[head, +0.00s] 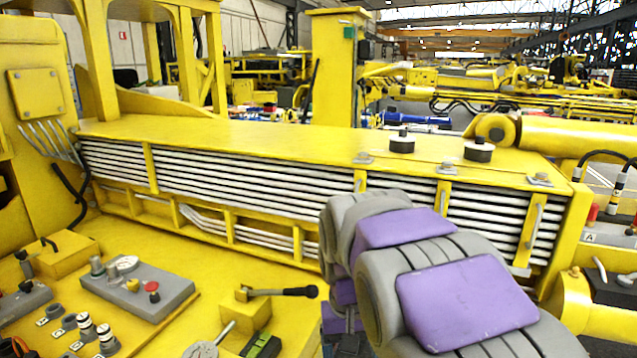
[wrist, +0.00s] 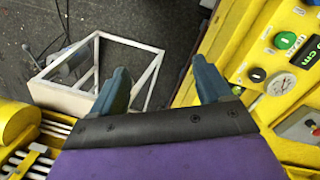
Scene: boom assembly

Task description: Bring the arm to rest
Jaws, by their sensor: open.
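My arm, grey with purple pads, is folded in the lower right of the head view. Its gripper end is hidden there behind my own links. In the wrist view my gripper (wrist: 162,88) shows two blue-grey fingers spread apart. Nothing is between them. Beyond the fingers are dark floor (wrist: 190,25) and part of a white frame. The fingers appear clear of the yellow machine parts on both sides.
A yellow boom housing (head: 270,140) with silver pipes crosses the head view. A control box (head: 137,288) and a black-handled lever (head: 282,292) stand at lower left. The wrist view shows a white frame (wrist: 100,65) on the floor and a yellow panel (wrist: 285,75) at right.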

